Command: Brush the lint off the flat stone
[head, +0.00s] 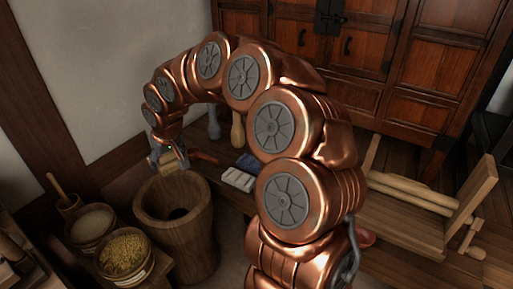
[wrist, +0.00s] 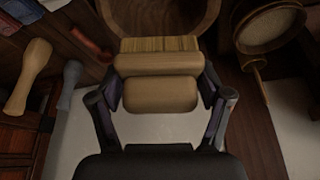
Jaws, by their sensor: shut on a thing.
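My gripper (head: 167,160) is at the far end of my arm, above the left rim of a wooden mortar-like tub (head: 193,235). It is shut on a wooden brush (wrist: 158,92), gripped by its pale handle. The brush's straw-coloured bristles (wrist: 160,44) face the tub in the wrist view. The brush also shows small in the head view (head: 177,162). A pale flat block (head: 238,180) lies on the low bench right of the tub; I cannot tell whether it is the flat stone. No lint can be made out.
A blue item (head: 247,163) lies beside the pale block. Baskets of grain (head: 124,254) and flour (head: 91,222) stand left. A wooden frame (head: 425,205) is at right, cabinets (head: 350,50) behind.

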